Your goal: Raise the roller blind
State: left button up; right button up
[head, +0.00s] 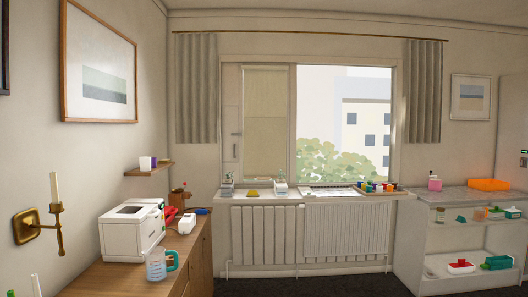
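The roller blind (264,120) is a beige sheet in the left part of the window. It hangs down over nearly the whole height of that pane, with its lower edge close above the sill. I cannot make out a cord or chain at this size. The right part of the window (340,110) is uncovered and shows trees and a pale building. Neither of my grippers shows in the head view.
Small items and a tray of coloured blocks (378,187) stand on the sill (265,199) above two radiators (346,230). A wooden cabinet (190,255) with a white printer (131,229) and a jug (156,265) is at left. A shelf unit (455,240) is at right.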

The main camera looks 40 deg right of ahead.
aim_at(265, 139)
jog(key=i+l+z, duration=0.85)
jog(key=i, duration=0.7)
jog(key=i+j+z, duration=0.1)
jog(key=i+z, duration=0.2)
jog(key=i, duration=0.7)
